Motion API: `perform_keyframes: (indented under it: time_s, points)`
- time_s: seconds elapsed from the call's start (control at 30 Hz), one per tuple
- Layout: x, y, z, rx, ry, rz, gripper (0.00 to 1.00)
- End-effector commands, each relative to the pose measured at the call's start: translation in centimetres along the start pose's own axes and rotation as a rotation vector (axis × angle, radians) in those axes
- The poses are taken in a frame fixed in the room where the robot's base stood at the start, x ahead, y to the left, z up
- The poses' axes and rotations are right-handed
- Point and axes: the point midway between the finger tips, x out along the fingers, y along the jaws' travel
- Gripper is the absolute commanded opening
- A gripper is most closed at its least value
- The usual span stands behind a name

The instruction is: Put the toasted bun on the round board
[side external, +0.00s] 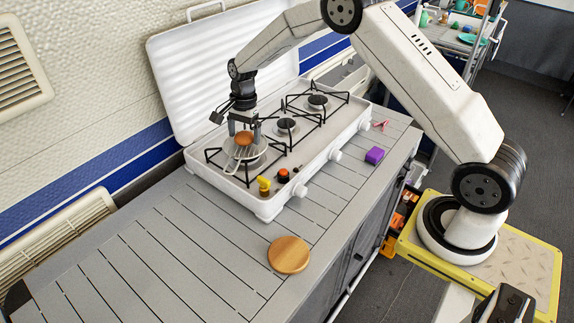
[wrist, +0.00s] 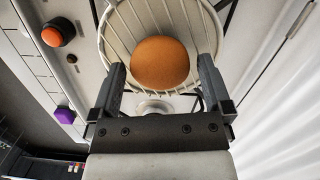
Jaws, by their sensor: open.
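The toasted bun (side external: 243,138) is a round orange-brown bun lying on a round wire rack (side external: 258,158) over the left burner of the white stove. It also shows in the wrist view (wrist: 160,63), at the top middle. My gripper (side external: 244,125) is over the rack, pointing down. Its jaws are open, and in the wrist view the two fingertips (wrist: 162,68) stand on either side of the bun, with gaps showing. Whether the bun is level with the fingertips is hard to tell. The round board (side external: 289,254) is a light wooden disc lying on the grey slatted counter, empty.
The white stove (side external: 262,208) has an open upright lid (side external: 185,90) behind it. A yellow object (side external: 263,185) and a dark object with an orange-red top (side external: 283,175) are near its front edge. A purple block (side external: 374,155) lies on the right counter. The counter around the board is clear.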

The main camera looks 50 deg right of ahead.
Motion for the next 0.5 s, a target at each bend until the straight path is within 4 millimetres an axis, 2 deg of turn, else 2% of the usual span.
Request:
perform_keyframes:
  time_s: [0.4, 0.43, 0.5]
  points:
    - [-0.01, 0.0, 0.01, 0.0, 0.0, 0.0, 1.0]
    - [-0.02, 0.0, 0.01, 0.0, 0.0, 0.0, 0.97]
    - [-0.02, 0.0, 0.01, 0.0, 0.0, 0.0, 0.75]
